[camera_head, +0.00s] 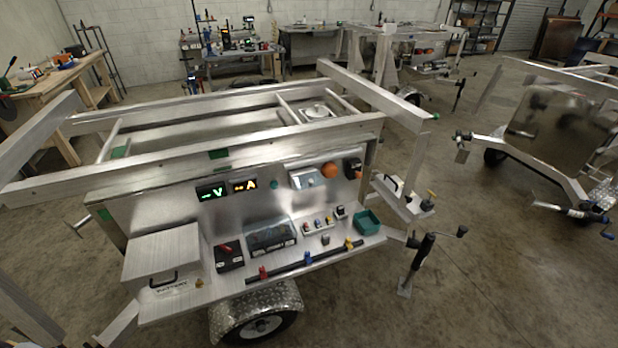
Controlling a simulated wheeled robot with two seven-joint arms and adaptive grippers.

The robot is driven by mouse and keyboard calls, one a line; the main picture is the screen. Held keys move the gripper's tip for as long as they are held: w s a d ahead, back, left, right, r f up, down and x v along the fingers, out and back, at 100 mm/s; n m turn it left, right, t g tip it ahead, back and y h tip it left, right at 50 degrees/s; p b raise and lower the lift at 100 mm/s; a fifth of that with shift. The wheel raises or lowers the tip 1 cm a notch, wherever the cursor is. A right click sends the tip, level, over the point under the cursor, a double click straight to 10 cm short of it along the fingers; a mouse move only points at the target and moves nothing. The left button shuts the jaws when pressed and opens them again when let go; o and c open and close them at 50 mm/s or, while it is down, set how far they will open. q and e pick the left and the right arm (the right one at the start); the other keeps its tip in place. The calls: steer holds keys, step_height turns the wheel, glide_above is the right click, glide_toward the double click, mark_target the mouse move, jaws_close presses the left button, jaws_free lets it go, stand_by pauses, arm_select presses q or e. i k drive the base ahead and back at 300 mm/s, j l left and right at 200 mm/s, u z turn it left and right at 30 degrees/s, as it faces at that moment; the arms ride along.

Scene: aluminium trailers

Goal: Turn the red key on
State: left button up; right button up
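I cannot tell for certain which part is the red key. Several small red parts show on the aluminium trailer's front shelf (205,293). One red part (224,247) is on a black box (230,260) right of the battery box. Another red piece (263,272) stands at the left end of a long black bar (295,264), which also carries a blue and a yellow piece. Small coloured parts (318,224) sit in a row farther back. They are too small to tell whether any is turned on. Neither of my grippers is in view.
The upright panel carries green and orange displays (226,190) and an orange knob (330,170). A battery box (163,262) stands at the shelf's left, a green tray (367,222) at its right. A trailer jack (420,260) stands to the right. Open floor lies beyond.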

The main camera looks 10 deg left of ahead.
mark_target(227, 249)
steer(key=u, duration=1.25)
